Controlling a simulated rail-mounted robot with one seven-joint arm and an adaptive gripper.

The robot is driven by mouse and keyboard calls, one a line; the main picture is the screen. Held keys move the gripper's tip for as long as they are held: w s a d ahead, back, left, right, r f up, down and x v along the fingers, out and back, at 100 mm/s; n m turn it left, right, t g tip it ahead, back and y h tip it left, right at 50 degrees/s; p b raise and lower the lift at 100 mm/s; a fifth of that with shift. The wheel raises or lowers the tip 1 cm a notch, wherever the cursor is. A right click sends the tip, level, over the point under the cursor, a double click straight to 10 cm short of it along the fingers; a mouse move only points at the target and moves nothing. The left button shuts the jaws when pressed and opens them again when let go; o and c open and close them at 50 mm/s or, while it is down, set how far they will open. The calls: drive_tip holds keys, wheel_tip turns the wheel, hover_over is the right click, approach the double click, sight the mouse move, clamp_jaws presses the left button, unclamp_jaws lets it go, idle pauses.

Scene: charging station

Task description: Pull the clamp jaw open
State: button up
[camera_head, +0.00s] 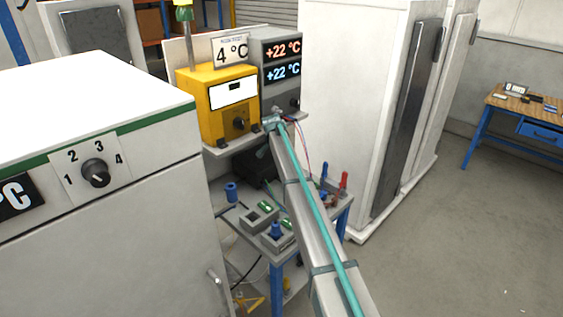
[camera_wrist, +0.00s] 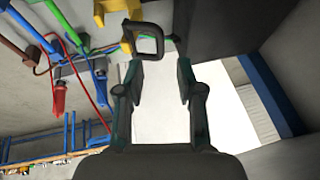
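In the wrist view my gripper (camera_wrist: 160,78) is open, its two dark teal fingers apart with nothing held between them. A dark grey loop-shaped handle (camera_wrist: 150,30) lies just beyond the left fingertip; I cannot tell whether they touch. A yellow piece (camera_wrist: 118,8) is behind the loop. I cannot tell for sure which part is the clamp jaw. A red-handled clamp (camera_wrist: 60,97) and a blue one (camera_wrist: 101,88) are at the left of the wrist view. In the head view, red (camera_head: 343,181) and blue (camera_head: 323,172) handles stand right of my arm, which hides part of the bench.
A yellow device (camera_head: 218,125) and a grey temperature display (camera_head: 281,50) stand behind the bench. Small grey boxes (camera_head: 258,217) and a blue spool (camera_head: 231,192) are on the bench. White cabinets flank it left (camera_head: 90,240) and right (camera_head: 350,80). Floor at right is clear.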

drive_tip(key=v, duration=0.3)
drive_tip(key=shift+s+r, duration=0.2)
drive_tip(key=shift+r, duration=0.1)
